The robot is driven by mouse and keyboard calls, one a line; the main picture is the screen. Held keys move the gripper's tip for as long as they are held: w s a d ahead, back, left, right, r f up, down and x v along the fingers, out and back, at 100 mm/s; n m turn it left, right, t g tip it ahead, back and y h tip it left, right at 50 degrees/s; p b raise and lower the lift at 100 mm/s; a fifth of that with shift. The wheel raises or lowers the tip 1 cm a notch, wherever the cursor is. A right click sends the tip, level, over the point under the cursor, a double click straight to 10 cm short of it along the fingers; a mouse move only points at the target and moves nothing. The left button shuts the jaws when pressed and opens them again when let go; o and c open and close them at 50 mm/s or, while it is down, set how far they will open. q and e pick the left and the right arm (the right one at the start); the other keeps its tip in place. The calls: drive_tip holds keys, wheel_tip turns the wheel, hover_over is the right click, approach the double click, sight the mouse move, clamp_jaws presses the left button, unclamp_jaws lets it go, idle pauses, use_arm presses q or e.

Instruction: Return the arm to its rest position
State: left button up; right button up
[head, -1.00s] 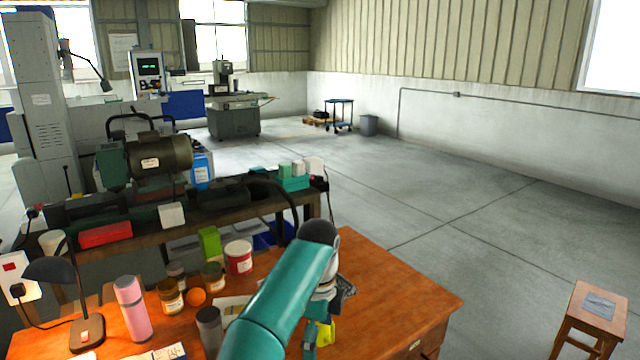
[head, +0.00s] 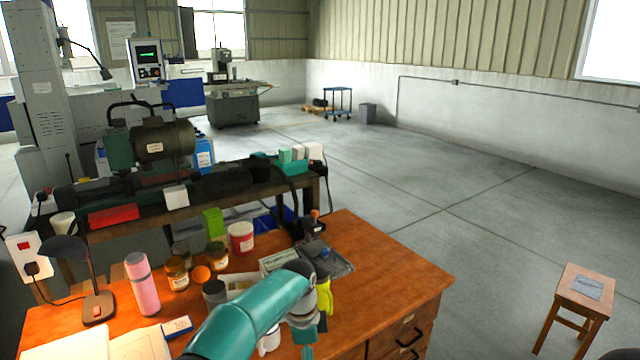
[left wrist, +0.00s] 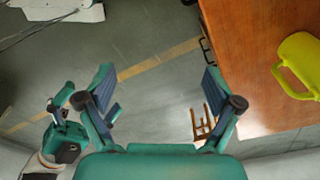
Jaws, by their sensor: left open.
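My left arm (head: 245,318) is teal and reaches in over the wooden desk (head: 400,262) from the bottom of the head view. Its wrist hides part of a yellow mug (head: 325,292). My left gripper (left wrist: 160,88) is open and empty in the left wrist view. Bare floor lies beneath its fingers, and the desk (left wrist: 240,50) edge is to their right. The yellow mug (left wrist: 300,65) stands on the desk there, apart from the fingers. What looks like my right gripper (left wrist: 72,112) shows small at the lower left of that view; its jaw state is unclear.
A stool (head: 580,295) stands right, with open floor between.

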use_arm(q)
drive_tip(key=s+a+f+n+h, duration=0.1)
drive_tip(key=s+a+f+n, duration=0.25)
drive_tip(key=s+f, duration=0.35)
drive_tip(key=s+a+f+n+h, duration=0.15)
drive_tip(key=s+f+n, duration=0.3)
drive_tip(key=f, duration=0.55)
drive_tip(key=s+a+f+n, duration=0.1)
drive_tip(key=s+n, duration=0.4)
drive_tip(key=s, duration=0.5)
drive_tip(key=s+a+f+n, duration=0.2)
drive_tip(key=s+a+n, duration=0.2)
drive_tip(key=s, duration=0.6)
drive_tip(key=n, duration=0.2)
drive_tip(key=shift+f+n+t, duration=0.15)
drive_tip(key=shift+n+t, duration=0.15)
drive_tip(key=shift+t, duration=0.1)
use_arm(e)
drive_tip(key=s+d+f+m+g+h, duration=0.1)
drive_tip(key=s+f+m+g+h, duration=0.1)
drive_tip(key=s+f, duration=0.5)
drive_tip(key=s+d+f+m+g+h, duration=0.1)
drive_tip(key=s+f+m+g, duration=0.4)
drive_tip(key=s, duration=0.8)
wheel_tip(320, 180, down, 2)
drive_tip(key=shift+d+f+m+h, duration=0.15)
drive_tip(key=shift+m+h, duration=0.45)
drive_tip(key=shift+m, duration=0.2)
